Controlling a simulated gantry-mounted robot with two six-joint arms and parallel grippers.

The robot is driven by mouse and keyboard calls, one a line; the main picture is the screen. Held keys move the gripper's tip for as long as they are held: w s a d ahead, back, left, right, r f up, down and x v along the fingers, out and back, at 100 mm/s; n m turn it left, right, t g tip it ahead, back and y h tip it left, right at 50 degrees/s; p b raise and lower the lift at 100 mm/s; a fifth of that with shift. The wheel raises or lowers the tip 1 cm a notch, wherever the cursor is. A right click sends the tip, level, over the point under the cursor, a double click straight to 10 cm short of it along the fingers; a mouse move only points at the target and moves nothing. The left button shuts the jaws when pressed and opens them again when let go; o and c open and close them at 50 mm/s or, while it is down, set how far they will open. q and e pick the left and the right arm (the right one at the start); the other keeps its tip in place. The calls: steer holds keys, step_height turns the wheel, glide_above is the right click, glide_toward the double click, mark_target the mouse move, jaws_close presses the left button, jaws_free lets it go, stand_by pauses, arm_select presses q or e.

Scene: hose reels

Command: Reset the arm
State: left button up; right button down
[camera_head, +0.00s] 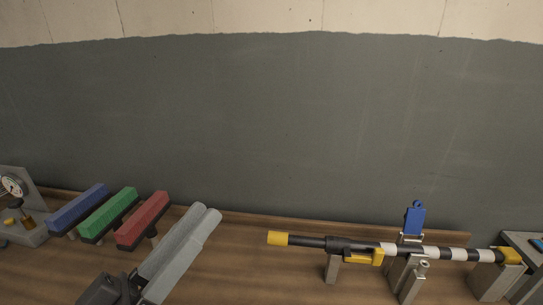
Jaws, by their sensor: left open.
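The lower part of the arm is cut off by the frame's bottom edge. My right gripper is not in view.
Blue (78,208), green (108,214) and red (143,220) blocks stand at left, beside a gauge (14,185). At right, a black, white and yellow rod (400,248) rests on metal supports, with a blue tag (414,218) behind it. Bench (245,262) between is clear.

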arm_select(q)
steer(key=s+a+r+m+t+y, duration=0.15)
steer(key=s+r+t, duration=0.3)
steer(key=r, duration=0.65)
steer(key=s+a+r+n+t+y, duration=0.1)
steer(key=a+r+n+t+y, duration=0.2)
steer(key=a+y, duration=0.5)
step_height(320, 180, up, 36)
steer(key=d+m+y+p, duration=0.1)
steer(key=d+p, duration=0.1)
steer(key=p, duration=3.4)
step_height(320, 180, down, 28)
steer(key=b, duration=2.7)
steer(key=shift+d, duration=0.15)
